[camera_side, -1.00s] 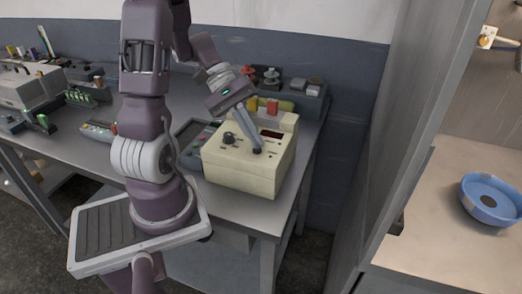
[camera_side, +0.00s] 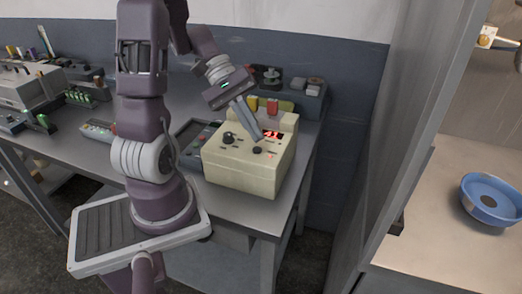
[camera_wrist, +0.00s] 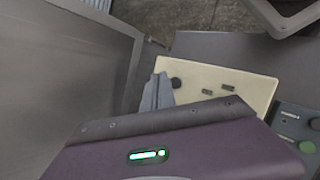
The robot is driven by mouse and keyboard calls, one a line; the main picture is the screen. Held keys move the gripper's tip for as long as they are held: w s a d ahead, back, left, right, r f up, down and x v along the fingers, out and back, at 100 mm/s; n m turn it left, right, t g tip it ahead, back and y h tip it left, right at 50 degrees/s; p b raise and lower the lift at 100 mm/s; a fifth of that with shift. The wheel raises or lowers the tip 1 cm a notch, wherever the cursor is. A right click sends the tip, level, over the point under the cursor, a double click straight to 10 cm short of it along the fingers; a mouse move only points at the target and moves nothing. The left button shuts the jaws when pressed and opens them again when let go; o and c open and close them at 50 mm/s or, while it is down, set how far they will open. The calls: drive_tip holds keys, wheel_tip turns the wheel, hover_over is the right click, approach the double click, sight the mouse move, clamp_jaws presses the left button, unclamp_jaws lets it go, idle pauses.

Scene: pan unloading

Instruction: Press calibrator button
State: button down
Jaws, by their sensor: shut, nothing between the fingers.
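The calibrator (camera_side: 240,176) is a cream box with a sloped top on the grey bench. A dark round button (camera_side: 257,150) sits on its top near the front edge. A black knob (camera_side: 228,138) stands to the left, and a small display (camera_side: 272,134) glows red. My gripper (camera_side: 259,139) is shut and empty, its tips just above the button, with a small gap. In the wrist view, the closed fingers (camera_wrist: 157,92) point beside a dark round button (camera_wrist: 177,83) on the cream top (camera_wrist: 205,72); part of the box is hidden by my gripper.
A grey device with buttons (camera_side: 194,134) lies left of the calibrator. A dark unit with red and grey parts (camera_side: 300,98) stands behind it. A grey partition (camera_side: 400,120) rises to the right, with a blue round dish (camera_side: 490,198) beyond it.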

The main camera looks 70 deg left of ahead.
sight(254, 147)
wheel_tip(254, 147, up, 6)
drive_tip(key=shift+f, duration=0.15)
idle(0.3)
drive_tip(key=s+d+r+m+t+y, duration=0.1)
drive_tip(key=s+d+r+m+y, duration=0.1)
drive_tip(key=s+d+m+y, duration=0.2)
drive_tip(key=s+d+r+m+t+y, duration=0.1)
drive_tip(key=s+d+r+m+y, duration=0.1)
drive_tip(key=d+m, duration=0.5)
drive_tip(key=s+m+y, duration=0.1)
drive_tip(key=m+y, duration=0.1)
drive_tip(key=shift+s+d+y, duration=0.3)
drive_tip(key=shift+s+d, duration=0.05)
